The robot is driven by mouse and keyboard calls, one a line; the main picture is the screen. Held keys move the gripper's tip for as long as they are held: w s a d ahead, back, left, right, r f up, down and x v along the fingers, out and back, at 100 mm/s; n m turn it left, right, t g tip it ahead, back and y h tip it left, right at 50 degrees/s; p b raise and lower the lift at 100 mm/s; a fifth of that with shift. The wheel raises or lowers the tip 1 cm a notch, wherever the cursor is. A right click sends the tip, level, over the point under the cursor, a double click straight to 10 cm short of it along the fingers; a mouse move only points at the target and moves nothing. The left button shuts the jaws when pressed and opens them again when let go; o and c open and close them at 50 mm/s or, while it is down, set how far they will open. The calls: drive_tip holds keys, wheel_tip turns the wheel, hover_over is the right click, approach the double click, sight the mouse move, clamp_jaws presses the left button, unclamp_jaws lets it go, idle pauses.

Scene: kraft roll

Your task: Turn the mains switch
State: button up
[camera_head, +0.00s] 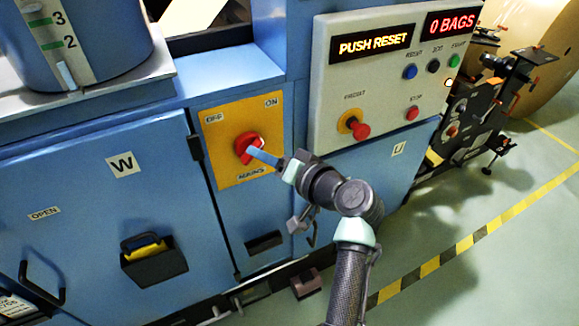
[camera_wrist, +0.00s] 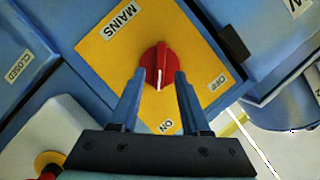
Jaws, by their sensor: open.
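The mains switch is a red knob (camera_head: 246,149) on a yellow plate (camera_head: 231,178) marked OFF at upper left, ON at upper right and MAINS below. It also shows in the wrist view (camera_wrist: 158,60). Its white line points toward the ON label (camera_wrist: 167,126). My gripper (camera_head: 263,156) is in front of the knob. In the wrist view my gripper (camera_wrist: 160,75) is open, with one blue finger on each side of the knob's near end. I cannot tell whether the fingers touch it.
A grey control panel (camera_head: 385,100) stands right of the switch, with lit PUSH RESET and 0 BAGS displays and several buttons. A red push button (camera_head: 358,130) sticks out near my arm. A black holder (camera_head: 155,265) juts from the blue door at left. Open floor lies to the right.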

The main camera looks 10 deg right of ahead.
drive_tip(key=v, duration=1.1)
drive_tip(key=shift+b, duration=0.4)
drive_tip(key=shift+a, duration=0.1)
drive_tip(key=w+a+r+n+t+h+p, duration=0.1)
drive_tip(key=a+r+t+h, duration=0.15)
drive_tip(key=r, duration=0.85)
drive_tip(key=w+a+r+n+t+h+p, duration=0.1)
drive_tip(key=r+t+h+p, duration=0.2)
drive_tip(key=r, duration=0.9)
drive_tip(key=s+a+r+t+h, duration=0.1)
drive_tip(key=s+r+t, duration=0.4)
drive_tip(key=r, duration=0.7)
drive_tip(key=s+a+r+t+h, duration=0.2)
drive_tip(key=s+a+r+t, duration=0.1)
drive_tip(key=s+r, duration=0.7)
drive_tip(key=shift+a+r+n+t+p, duration=0.3)
drive_tip(key=shift+a+r+t, duration=0.1)
drive_tip(key=shift+r+t, duration=0.5)
